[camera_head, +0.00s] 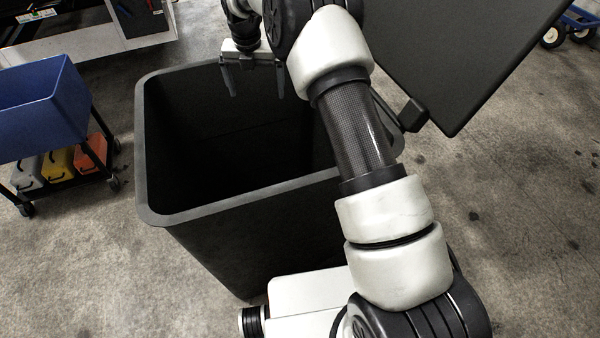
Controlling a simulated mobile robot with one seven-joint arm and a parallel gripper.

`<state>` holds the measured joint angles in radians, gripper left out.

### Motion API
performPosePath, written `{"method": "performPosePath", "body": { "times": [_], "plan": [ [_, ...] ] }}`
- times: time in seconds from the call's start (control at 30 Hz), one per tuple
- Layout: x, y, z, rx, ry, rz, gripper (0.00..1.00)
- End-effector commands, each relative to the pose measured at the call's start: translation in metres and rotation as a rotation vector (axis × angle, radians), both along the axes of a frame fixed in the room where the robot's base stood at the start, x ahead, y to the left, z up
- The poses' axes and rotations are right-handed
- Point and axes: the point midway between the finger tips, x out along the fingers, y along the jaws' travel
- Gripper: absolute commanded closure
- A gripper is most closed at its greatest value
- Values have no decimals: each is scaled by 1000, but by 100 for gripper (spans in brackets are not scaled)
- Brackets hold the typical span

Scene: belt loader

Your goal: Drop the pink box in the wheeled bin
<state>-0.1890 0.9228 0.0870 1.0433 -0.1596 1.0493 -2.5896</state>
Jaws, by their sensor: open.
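The wheeled bin (158,150) is a large dark open-topped bin in the middle left of the picture. Its inside is in deep shadow, and I cannot make out what lies at the bottom. My gripper (254,90) points down over the far part of the bin's opening. Its two fingers are spread apart with nothing between them. The pink box is not visible; it may be hidden in the dark bin or out of view.
A cart with a blue tub (45,95) and coloured cases below stands left of the bin. A large dark panel (460,50) is at the upper right, close to my arm. A blue wheeled cart (577,25) is at the far right. Concrete floor is clear at right.

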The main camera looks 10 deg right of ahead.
Motion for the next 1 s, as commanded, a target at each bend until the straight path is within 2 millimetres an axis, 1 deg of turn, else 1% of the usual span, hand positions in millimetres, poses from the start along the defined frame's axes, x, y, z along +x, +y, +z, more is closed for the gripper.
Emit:
{"method": "performPosePath", "body": {
  "times": [0.03,0.4,0.5,0.6,0.7,0.8,1.0],
  "plan": [
    [-1,0,12,2,-5,-1,0],
    [-14,4,102,2,-6,-1,0],
    [-17,4,122,1,-3,-1,0],
    [-19,5,137,1,-3,-1,0],
    [-21,5,146,1,-2,-1,0],
    [-22,5,151,0,-1,-1,0],
    [-22,6,152,0,-1,-1,0]
  ]
}}
